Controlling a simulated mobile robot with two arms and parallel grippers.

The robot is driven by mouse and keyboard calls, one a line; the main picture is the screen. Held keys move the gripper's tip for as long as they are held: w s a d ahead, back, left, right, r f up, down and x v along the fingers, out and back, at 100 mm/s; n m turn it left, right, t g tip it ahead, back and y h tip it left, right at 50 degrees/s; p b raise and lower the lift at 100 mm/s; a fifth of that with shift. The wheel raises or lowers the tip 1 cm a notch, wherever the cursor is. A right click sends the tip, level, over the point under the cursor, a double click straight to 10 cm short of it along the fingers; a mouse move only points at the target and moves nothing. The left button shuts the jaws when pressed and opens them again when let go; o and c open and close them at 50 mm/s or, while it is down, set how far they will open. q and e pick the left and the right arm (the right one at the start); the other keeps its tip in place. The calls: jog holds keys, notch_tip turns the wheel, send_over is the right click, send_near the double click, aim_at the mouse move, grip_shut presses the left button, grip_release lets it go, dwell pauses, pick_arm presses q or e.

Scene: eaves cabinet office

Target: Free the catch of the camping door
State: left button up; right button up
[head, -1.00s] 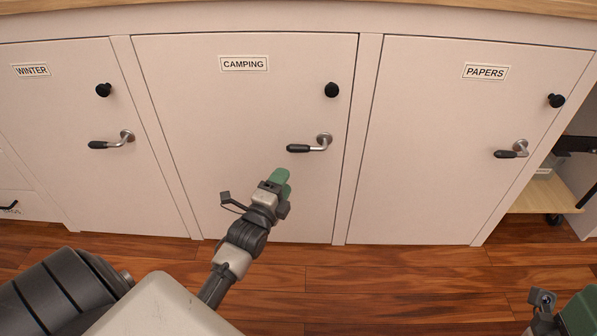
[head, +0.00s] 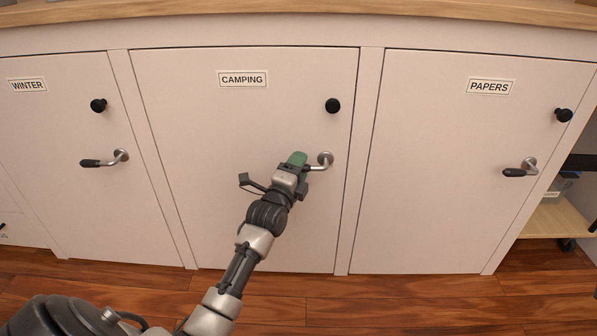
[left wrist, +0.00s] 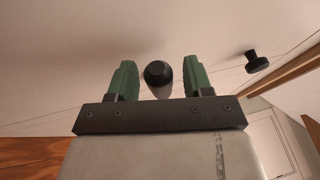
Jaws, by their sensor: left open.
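The camping door (head: 200,170) is the middle of three pale doors and looks shut. Its lever handle (head: 325,160) has a metal rose and neck; in the head view my left gripper (head: 297,158) covers its dark grip. In the left wrist view the grip's dark end (left wrist: 157,74) sits between the two green fingers (left wrist: 158,82) of my left gripper, with a gap on each side. The fingers are open and stand around the handle without closing on it. The door's black round knob (head: 333,106) is above the handle, and it also shows in the left wrist view (left wrist: 257,61).
The winter door (head: 70,200) is on the left and the papers door (head: 430,200) on the right, each with its own lever and knob. A wooden top (head: 300,18) runs above. An open shelf (head: 552,218) stands at the far right. The wooden floor in front is clear.

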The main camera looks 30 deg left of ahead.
pick_arm(q)
jog(key=shift+c, duration=0.2)
grip_shut()
jog(key=shift+a+f, duration=0.1)
